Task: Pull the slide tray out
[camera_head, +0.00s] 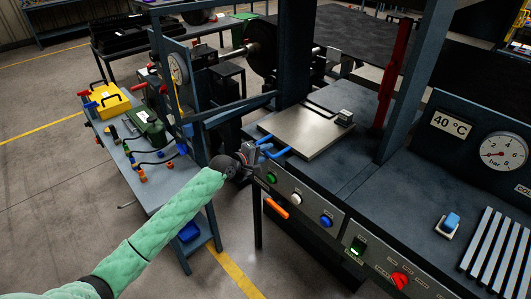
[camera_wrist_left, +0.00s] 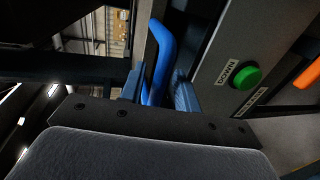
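The slide tray (camera_head: 308,132) is a flat pale metal plate lying on the press bed. Its blue handle (camera_head: 274,152) sticks out at the plate's front left edge. My left gripper (camera_head: 255,153) is at the left part of this handle. In the left wrist view the blue handle (camera_wrist_left: 162,55) runs between my two fingers (camera_wrist_left: 158,95), which sit close on both sides of it. The exact contact is partly dark. My right gripper is not in view.
The panel below the tray holds a green DOWN button (camera_wrist_left: 246,75), which shows close beside the fingers, and an orange handle (camera_head: 275,208). A side table (camera_head: 140,185) with tools stands left. Floor between table and press is clear.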

